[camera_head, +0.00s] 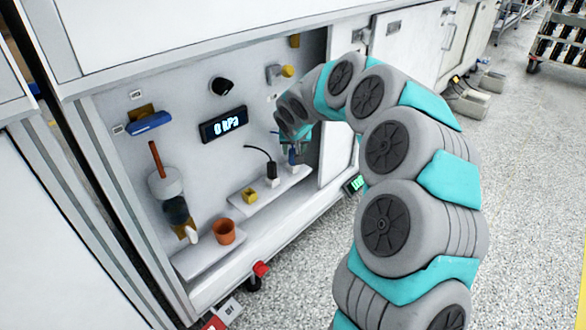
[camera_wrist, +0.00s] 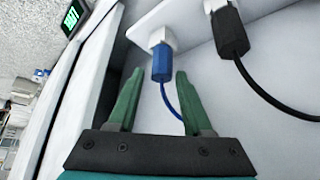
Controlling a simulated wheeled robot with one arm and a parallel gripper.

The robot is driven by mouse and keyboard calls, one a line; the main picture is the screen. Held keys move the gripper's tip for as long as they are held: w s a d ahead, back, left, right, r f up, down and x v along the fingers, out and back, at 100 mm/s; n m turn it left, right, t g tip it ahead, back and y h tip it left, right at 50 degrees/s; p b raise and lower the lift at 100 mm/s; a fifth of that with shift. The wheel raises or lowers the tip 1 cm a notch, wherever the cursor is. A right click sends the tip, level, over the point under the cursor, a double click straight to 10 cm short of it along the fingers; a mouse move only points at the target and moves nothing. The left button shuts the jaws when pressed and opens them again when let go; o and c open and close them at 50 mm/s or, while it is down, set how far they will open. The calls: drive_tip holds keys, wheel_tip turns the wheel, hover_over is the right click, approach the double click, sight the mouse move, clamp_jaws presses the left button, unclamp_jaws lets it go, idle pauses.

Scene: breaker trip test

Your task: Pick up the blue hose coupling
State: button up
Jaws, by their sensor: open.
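The blue hose coupling (camera_wrist: 161,62) stands in a white hex socket (camera_wrist: 159,38) on the white shelf, with a thin blue hose running from it toward my gripper. My gripper (camera_wrist: 160,73) is open, with its two green fingers pointing at the coupling. The coupling's hose end lies between the fingertips in the wrist view, with a gap showing on each side. In the head view my gripper (camera_head: 293,152) is at the right end of the shelf, and the arm and gripper largely hide the coupling.
A black coupling (camera_wrist: 229,32) with a black cable sits close beside the blue one; it also shows in the head view (camera_head: 271,169). The shelf (camera_head: 262,201) also holds a yellow block (camera_head: 249,195). A terracotta pot (camera_head: 224,231) stands on a lower shelf. A panel edge rises left of my gripper.

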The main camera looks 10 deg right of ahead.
drive_tip(key=x, duration=0.7)
drive_tip(key=shift+a+b, duration=0.1)
drive_tip(key=shift+b, duration=0.2)
drive_tip(key=shift+r, duration=0.1)
clamp_jaws()
